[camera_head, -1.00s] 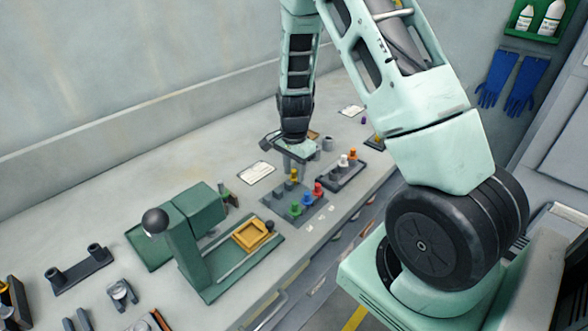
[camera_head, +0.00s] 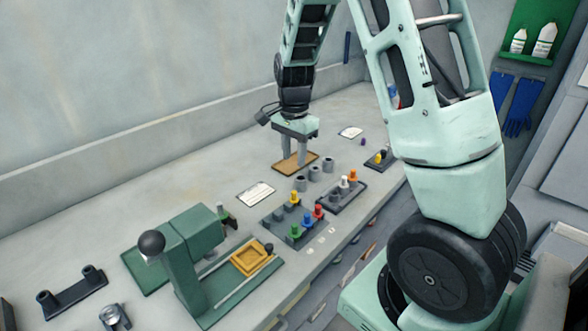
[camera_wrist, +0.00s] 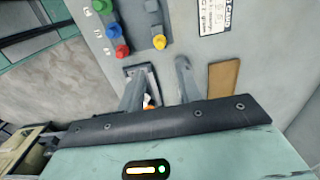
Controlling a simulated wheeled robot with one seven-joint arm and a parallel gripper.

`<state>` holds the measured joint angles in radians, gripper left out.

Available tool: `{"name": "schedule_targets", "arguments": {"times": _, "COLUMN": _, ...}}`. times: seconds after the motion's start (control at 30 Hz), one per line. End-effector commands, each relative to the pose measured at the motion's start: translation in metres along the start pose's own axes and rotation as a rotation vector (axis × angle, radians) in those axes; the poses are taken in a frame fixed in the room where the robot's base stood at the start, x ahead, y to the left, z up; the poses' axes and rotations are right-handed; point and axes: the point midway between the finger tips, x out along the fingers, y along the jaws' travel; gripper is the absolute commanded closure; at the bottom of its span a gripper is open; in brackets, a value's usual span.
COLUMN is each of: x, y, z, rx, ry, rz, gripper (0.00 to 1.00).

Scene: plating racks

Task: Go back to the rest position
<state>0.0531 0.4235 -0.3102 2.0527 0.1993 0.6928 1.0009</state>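My gripper (camera_head: 296,158) is open and empty, with its two fingers apart and pointing down. In the head view it hangs above the bench, in front of the tan board (camera_head: 283,168), behind the grey plating rack (camera_head: 270,222) with yellow, red, blue and green pegs. In the wrist view the gripper fingers (camera_wrist: 161,68) stand apart with nothing held; the green, blue, red and yellow pegs show beyond them, the yellow peg (camera_wrist: 159,41) nearest. The tan board also shows at the right of the wrist view (camera_wrist: 222,90).
A second rack (camera_head: 334,203) with white and orange pegs stands right of the first, with grey cups (camera_head: 315,174) behind it. A small rack (camera_head: 372,163) with yellow pegs lies farther right. A green press (camera_head: 185,250) stands at front left. The bench at back left is clear.

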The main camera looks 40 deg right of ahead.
Motion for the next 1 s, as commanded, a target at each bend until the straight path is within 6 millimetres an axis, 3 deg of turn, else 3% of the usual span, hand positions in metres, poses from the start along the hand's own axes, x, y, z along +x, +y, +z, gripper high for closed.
{"name": "schedule_targets", "arguments": {"times": 0.73, "x": -0.007, "y": 0.001, "z": 0.002, "rx": -0.015, "ry": 0.000, "rz": -0.001, "gripper": 0.65}}
{"name": "schedule_targets", "arguments": {"times": 0.87, "x": -0.013, "y": 0.012, "z": 0.026, "rx": -0.218, "ry": 0.004, "rz": -0.032, "gripper": 0.65}}
{"name": "schedule_targets", "arguments": {"times": 1.0, "x": -0.021, "y": 0.037, "z": 0.070, "rx": -0.640, "ry": 0.037, "rz": -0.089, "gripper": 0.65}}
